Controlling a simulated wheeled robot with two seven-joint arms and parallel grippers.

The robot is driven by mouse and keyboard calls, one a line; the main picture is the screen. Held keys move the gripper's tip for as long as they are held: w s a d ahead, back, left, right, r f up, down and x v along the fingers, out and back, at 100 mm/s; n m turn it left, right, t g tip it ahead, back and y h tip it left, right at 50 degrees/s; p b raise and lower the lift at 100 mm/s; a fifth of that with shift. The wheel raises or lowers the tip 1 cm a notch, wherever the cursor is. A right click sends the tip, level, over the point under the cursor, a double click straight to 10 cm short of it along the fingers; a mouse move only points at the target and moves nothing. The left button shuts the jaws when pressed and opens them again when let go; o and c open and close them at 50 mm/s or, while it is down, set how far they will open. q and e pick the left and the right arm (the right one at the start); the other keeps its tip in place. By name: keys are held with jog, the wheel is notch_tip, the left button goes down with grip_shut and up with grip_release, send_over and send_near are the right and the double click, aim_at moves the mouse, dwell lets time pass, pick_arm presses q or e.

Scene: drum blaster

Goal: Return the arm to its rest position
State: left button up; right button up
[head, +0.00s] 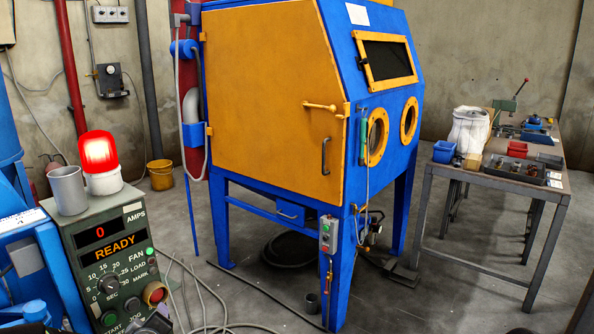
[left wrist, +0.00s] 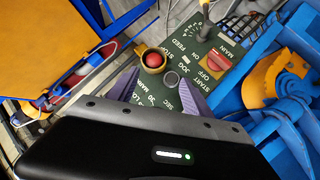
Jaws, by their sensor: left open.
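My left gripper (left wrist: 160,88) is open and empty. Its two purple-grey fingers show in the left wrist view in front of the green control panel (left wrist: 208,72). A red push button with a yellow collar (left wrist: 153,60) lies just beyond the fingers; I cannot tell whether they touch the panel. In the head view the control panel (head: 112,262) stands at the lower left, its display reading 0 and READY. A dark part at the bottom edge, probably my left gripper (head: 155,322), covers the panel's lower corner. My right gripper is not in view.
A lit red beacon (head: 101,160) and a grey cup (head: 68,190) stand on the panel box. A blue and orange blast cabinet (head: 265,95) fills the middle. A workbench (head: 500,180) stands right. Cables (head: 205,300) lie on the floor.

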pick_arm(q)
jog(key=s+d+f+m+g+h+p, duration=0.2)
jog(key=s+d+f+m+g+h, duration=0.15)
jog(key=s+d+f, duration=0.4)
jog(key=s+d+f+m+g+h+p, duration=0.2)
jog(key=s+d+f+m+h, duration=0.15)
jog(key=d+f, duration=0.65)
jog(key=s+d+f+m+g+h+p, duration=0.1)
jog(key=s+d+f+m+g+p, duration=0.1)
jog(key=s+d, duration=0.4)
jog(key=s+d+f+m+g+h+p, duration=0.1)
jog(key=s+d, duration=0.6)
jog(key=s, duration=0.7)
jog(key=shift+s+f+m+g+p, duration=0.25)
jog(key=shift+f+m+g+p, duration=0.3)
jog(key=shift+f+g, duration=0.5)
